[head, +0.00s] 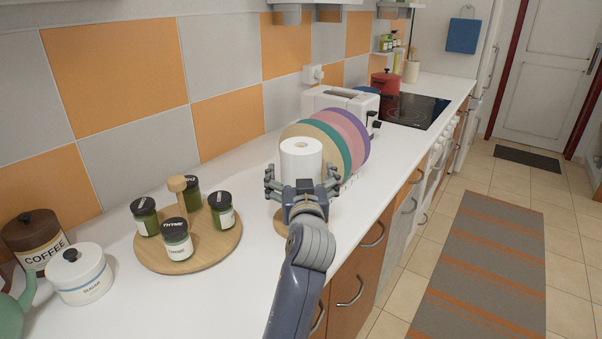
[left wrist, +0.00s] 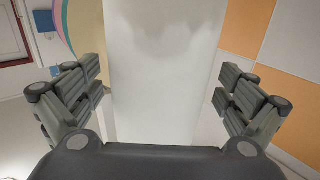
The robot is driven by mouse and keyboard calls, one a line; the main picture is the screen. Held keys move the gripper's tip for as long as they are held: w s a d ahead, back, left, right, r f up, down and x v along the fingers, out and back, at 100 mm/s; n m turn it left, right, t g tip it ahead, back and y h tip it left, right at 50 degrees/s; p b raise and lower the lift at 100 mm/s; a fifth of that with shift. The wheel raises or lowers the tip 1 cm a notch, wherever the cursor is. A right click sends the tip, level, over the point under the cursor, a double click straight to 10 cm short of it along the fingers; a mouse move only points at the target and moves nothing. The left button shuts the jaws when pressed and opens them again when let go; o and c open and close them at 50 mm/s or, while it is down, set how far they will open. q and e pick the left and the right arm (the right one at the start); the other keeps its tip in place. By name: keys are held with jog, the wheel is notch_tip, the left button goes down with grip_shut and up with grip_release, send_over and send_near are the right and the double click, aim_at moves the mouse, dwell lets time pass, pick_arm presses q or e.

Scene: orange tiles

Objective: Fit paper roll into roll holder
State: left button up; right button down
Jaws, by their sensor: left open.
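The white paper roll (head: 301,160) stands upright on the counter side of the plates in the head view. My left gripper (head: 302,184) is open, with one finger on each side of the roll. In the left wrist view the roll (left wrist: 160,75) fills the middle between the spread fingers, with gaps on both sides. A round wooden base (head: 281,222) shows partly below the roll, behind my gripper; it looks like the roll holder, and most of it is hidden. Whether the roll sits fully on it cannot be seen. My right gripper is not in view.
Coloured plates (head: 352,138) stand on edge right behind the roll, with a white toaster (head: 341,101) beyond. A round wooden tray (head: 190,258) with several green jars is to the left. Sugar (head: 79,273) and coffee (head: 34,238) jars stand at far left. White counter (head: 250,290) is clear in front.

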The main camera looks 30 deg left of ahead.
pick_arm(q)
jog(key=v, duration=0.7)
jog(key=shift+s+d, duration=0.2)
jog(key=shift+d, duration=0.2)
jog(key=shift+f, duration=0.1)
jog(key=x, duration=0.5)
jog(key=r+x, duration=0.1)
jog(key=x, duration=0.2)
jog(key=shift+w+a+r+p, duration=0.1)
jog(key=shift+a+p, duration=0.1)
jog(key=shift+p, duration=0.2)
